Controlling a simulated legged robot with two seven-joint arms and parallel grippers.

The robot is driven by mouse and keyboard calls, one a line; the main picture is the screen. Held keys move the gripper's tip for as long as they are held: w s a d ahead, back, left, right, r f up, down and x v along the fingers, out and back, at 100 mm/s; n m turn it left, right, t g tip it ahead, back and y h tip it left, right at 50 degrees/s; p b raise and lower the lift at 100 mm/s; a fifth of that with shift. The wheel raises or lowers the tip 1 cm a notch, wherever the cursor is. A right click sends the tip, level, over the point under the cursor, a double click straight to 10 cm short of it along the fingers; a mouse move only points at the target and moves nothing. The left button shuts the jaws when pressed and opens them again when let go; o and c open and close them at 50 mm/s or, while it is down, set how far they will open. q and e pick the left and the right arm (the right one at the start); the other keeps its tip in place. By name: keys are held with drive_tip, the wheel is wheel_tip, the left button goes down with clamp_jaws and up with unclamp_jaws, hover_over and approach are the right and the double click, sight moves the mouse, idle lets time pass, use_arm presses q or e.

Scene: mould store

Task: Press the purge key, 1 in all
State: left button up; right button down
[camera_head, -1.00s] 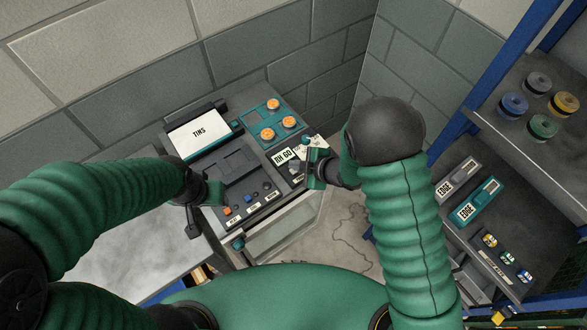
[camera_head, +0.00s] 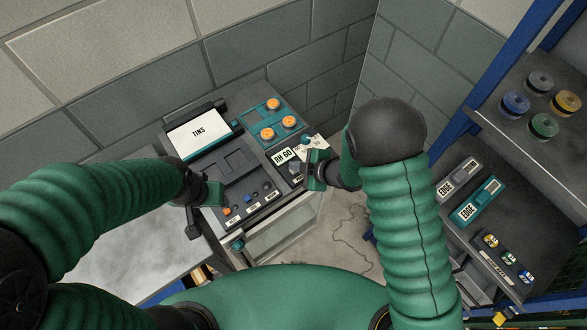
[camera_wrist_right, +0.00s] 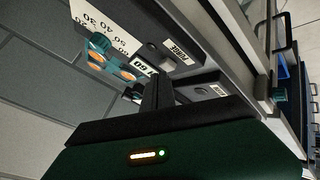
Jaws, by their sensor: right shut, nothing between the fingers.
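The console (camera_head: 236,168) stands in the corner. In the head view my right gripper covers this part. My right gripper (camera_head: 308,163) is at the console's right edge; in the wrist view its fingers (camera_wrist_right: 155,82) are shut and empty, pointing toward the panel near the PURGE plate. I cannot tell whether they touch anything. My left gripper (camera_head: 212,193) is at the console's left side, its fingers not clear.
A TINS screen (camera_head: 198,132), a teal plate with orange knobs (camera_head: 273,104), a DH 60 label (camera_head: 283,156) and a row of small buttons (camera_head: 248,200) are on the console. A shelf (camera_head: 475,235) with EDGE boxes and coloured spools is at right.

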drive_tip(key=shift+f+b, duration=0.35)
drive_tip(key=shift+f, duration=0.1)
drive_tip(key=shift+r, duration=0.1)
idle(0.5)
drive_tip(key=shift+r+p, duration=0.8)
drive_tip(key=shift+r, duration=0.05)
wheel_tip(320, 180, up, 5)
drive_tip(key=p, duration=0.4)
idle(0.4)
